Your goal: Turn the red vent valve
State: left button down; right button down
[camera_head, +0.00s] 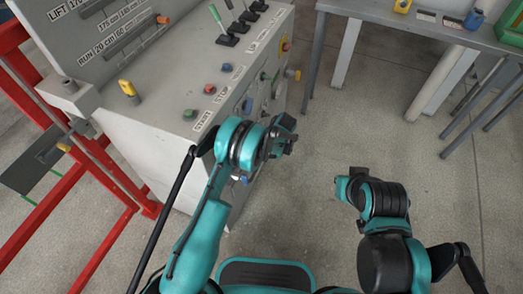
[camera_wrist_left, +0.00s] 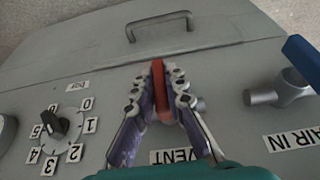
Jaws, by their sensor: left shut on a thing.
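The red vent valve handle (camera_wrist_left: 159,75) sits between the fingers of my left gripper (camera_wrist_left: 160,84) in the left wrist view. The fingers press on it from both sides, and its long side runs up and down in that picture. A VENT label (camera_wrist_left: 175,156) is partly covered by the fingers. In the head view my left gripper (camera_head: 284,135) is at the side panel of the grey console, and the red handle is hidden there. My right gripper (camera_head: 350,184) is over bare floor, away from the console; its fingers are too small to judge.
A blue lever (camera_wrist_left: 304,57) on the AIR IN valve is right of the vent valve. A numbered dial (camera_wrist_left: 57,124) is to its left, and a metal handle (camera_wrist_left: 158,27) is above. The grey console (camera_head: 160,130) carries buttons and levers. A grey table (camera_head: 440,30) stands at the back right.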

dwell(0.3)
pick_arm(q)
jog(key=c, duration=1.6)
grip_release()
jog(key=shift+o, duration=0.2)
jog(key=v, duration=1.2)
jog(key=shift+w, duration=0.15)
